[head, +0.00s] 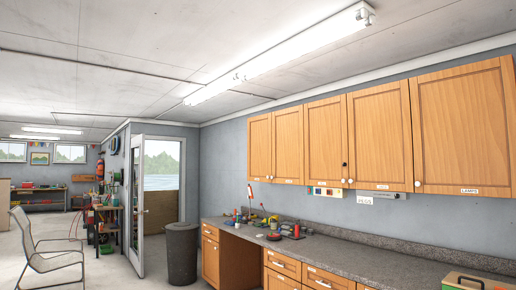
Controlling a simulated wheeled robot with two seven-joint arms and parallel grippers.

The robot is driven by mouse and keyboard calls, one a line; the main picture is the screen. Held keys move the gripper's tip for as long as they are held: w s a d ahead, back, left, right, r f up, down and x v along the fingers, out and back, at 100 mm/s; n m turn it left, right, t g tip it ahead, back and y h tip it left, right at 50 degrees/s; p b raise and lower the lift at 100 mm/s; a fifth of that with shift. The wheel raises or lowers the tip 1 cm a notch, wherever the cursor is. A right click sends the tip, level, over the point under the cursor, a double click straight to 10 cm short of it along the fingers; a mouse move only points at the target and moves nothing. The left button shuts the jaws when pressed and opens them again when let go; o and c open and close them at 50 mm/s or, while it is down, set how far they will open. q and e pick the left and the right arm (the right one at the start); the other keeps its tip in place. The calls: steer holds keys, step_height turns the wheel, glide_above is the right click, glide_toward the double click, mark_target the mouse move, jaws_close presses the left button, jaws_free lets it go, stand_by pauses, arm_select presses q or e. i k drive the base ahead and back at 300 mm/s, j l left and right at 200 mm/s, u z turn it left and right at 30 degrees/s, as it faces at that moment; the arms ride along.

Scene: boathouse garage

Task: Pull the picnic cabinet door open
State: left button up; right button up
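A row of wooden wall cabinets hangs on the right wall in the head view, all doors shut. From left to right I see a first door (259,147), a second door (287,143), a third door (325,138), a fourth door (379,133) and a wide right door (463,122). Small white labels sit along their lower edges. The right door's label (469,190) reads LAMPS; the others are too small to read, so I cannot tell which door is the picnic one. Small round knobs sit low on the doors. Neither gripper is in view.
A grey counter (350,262) with small items runs below the cabinets, over wooden drawers (283,264). A dark bin (182,254), an open glass door (137,205) and a chair (45,250) stand left.

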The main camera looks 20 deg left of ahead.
mark_target(260, 127)
steer(key=i+j+u, duration=0.35)
steer(key=i+u, duration=0.15)
steer(key=i, duration=0.2)
steer(key=i+u, duration=0.4)
steer(key=i, duration=2.55)
steer(key=i+j, duration=0.15)
steer(key=i, duration=0.85)
